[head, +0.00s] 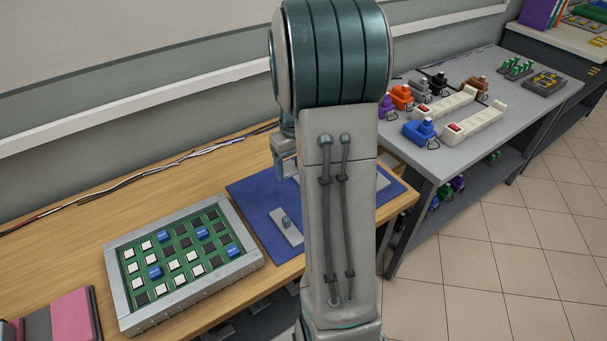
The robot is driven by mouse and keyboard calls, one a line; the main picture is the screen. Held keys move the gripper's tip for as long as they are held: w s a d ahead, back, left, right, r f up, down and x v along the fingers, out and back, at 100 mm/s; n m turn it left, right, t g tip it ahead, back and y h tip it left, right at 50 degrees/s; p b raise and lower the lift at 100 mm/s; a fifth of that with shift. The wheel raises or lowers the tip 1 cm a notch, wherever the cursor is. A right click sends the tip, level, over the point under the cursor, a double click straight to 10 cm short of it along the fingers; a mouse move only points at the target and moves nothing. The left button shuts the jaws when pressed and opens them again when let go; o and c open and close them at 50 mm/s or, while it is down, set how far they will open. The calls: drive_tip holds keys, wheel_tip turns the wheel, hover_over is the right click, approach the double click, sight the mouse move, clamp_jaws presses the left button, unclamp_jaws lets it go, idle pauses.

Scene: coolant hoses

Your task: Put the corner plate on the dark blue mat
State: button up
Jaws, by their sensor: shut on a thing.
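The dark blue mat (246,191) lies on the wooden bench, partly hidden behind my own arm. My gripper (285,170) shows only in part at the left edge of my arm, over the mat. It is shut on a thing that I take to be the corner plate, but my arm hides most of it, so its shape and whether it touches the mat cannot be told. Pale edges also show beside my arm farther back on the mat.
A grey-framed board (118,276) with white, black and blue keys lies left of the mat. Pink and dark books (76,318) lie at front left. Cables (135,180) run along the wall. A grey table (450,155) at right holds power strips and coloured plugs.

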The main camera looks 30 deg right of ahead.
drive_tip(key=p, duration=0.2)
hover_over(258, 191)
wheel_tip(258, 191, down, 7)
drive_tip(key=shift+s+r, duration=0.1)
drive_tip(key=shift+f, duration=2.05)
drive_tip(key=shift+f, duration=0.2)
drive_tip(key=o, duration=1)
drive_tip(key=shift+o, duration=0.2)
drive_tip(key=shift+r, duration=0.1)
